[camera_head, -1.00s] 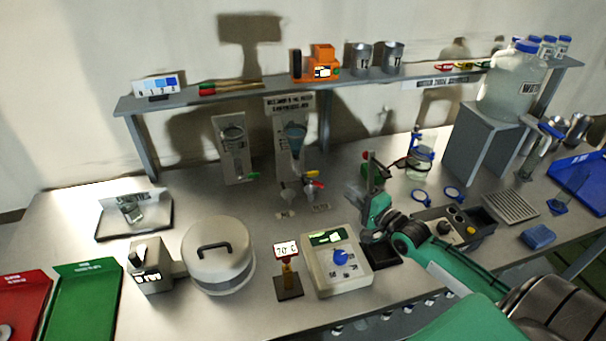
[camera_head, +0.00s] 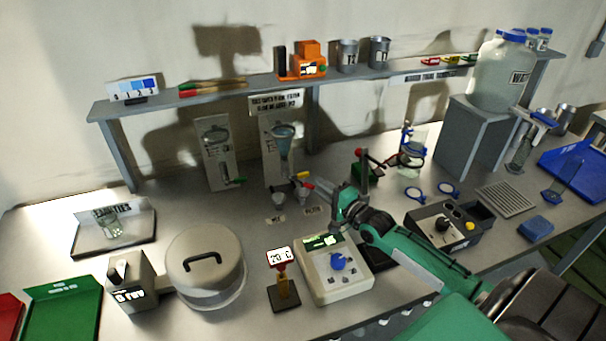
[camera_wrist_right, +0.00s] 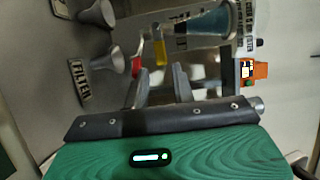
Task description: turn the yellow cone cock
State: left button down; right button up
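The yellow cone cock (camera_head: 295,176) sits below the blue-tinted cone funnel (camera_head: 284,136) on an upright panel at the back of the bench. Its yellow handle also shows in the right wrist view (camera_wrist_right: 160,52), just beyond the fingertips and roughly in line with the gap between them. My right gripper (camera_head: 322,189) reaches toward it from the right, close to it. In the right wrist view, the right gripper (camera_wrist_right: 159,80) has its two fingers apart with nothing between them. My left gripper is not in view.
Small metal funnels (camera_head: 279,199) with labels stand just below the cock. A second panel (camera_head: 215,150) with a green-handled cock stands to the left. A red-topped stand (camera_head: 366,170) rises behind my right arm.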

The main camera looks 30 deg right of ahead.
aim_at(305, 176)
jog(key=shift+w+a+p, duration=0.2)
jog(key=shift+w, duration=1.2)
jog(key=shift+w+a+p, duration=0.25)
jog(key=shift+w, duration=1.1)
jog(key=shift+w+a+p, duration=0.2)
jog(key=shift+w, duration=1.2)
jog(key=shift+c, duration=0.4)
jog(key=shift+r, duration=0.1)
grip_shut()
